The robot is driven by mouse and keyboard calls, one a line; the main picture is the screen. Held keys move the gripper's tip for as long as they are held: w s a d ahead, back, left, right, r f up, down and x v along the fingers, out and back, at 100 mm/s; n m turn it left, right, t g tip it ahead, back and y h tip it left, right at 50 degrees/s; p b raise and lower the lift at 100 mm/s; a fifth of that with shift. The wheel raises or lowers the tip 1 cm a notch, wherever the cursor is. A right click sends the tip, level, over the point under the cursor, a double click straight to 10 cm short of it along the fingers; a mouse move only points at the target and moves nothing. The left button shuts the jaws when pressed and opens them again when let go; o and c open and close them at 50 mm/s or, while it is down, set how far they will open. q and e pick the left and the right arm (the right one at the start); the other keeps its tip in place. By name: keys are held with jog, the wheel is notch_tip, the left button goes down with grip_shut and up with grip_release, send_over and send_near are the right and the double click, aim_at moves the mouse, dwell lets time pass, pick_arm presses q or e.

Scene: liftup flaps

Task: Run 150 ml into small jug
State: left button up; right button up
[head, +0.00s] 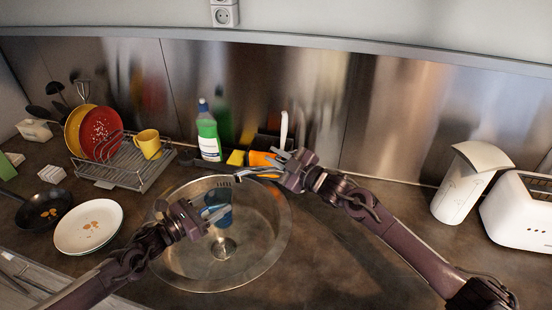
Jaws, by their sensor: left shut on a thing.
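A small blue jug (218,207) is at my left gripper (207,213), over the round steel sink (262,258). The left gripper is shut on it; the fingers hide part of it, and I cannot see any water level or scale. My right gripper (268,164) is behind the sink, in front of an orange item (258,159). Its fingers look spread with nothing clearly between them. A tap is not clearly visible; the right gripper and the items behind the sink may cover it.
A dish rack (125,168) with a red plate (101,132) and yellow mug (148,143) stands at the left. A green-white bottle (208,136) is behind the sink. A white plate (88,226) and a pan (44,211) lie at the left. A white jug-like container (462,188) and toaster (520,208) stand at the right.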

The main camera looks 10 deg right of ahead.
jog(key=shift+s+a+f, duration=0.15)
jog(key=shift+f, duration=0.2)
grip_shut()
jog(key=r+m, duration=0.1)
jog(key=w+d+r+m, duration=0.1)
jog(key=shift+d+r, duration=0.1)
jog(key=shift+r, duration=0.3)
jog(key=shift+d+r, duration=0.15)
jog(key=shift+r, duration=0.15)
jog(key=o, duration=0.5)
grip_release()
jog(key=shift+w, duration=0.15)
jog(key=shift+o, duration=0.2)
jog(key=shift+d, duration=0.1)
jog(key=v, duration=1.2)
jog(key=shift+r, duration=0.1)
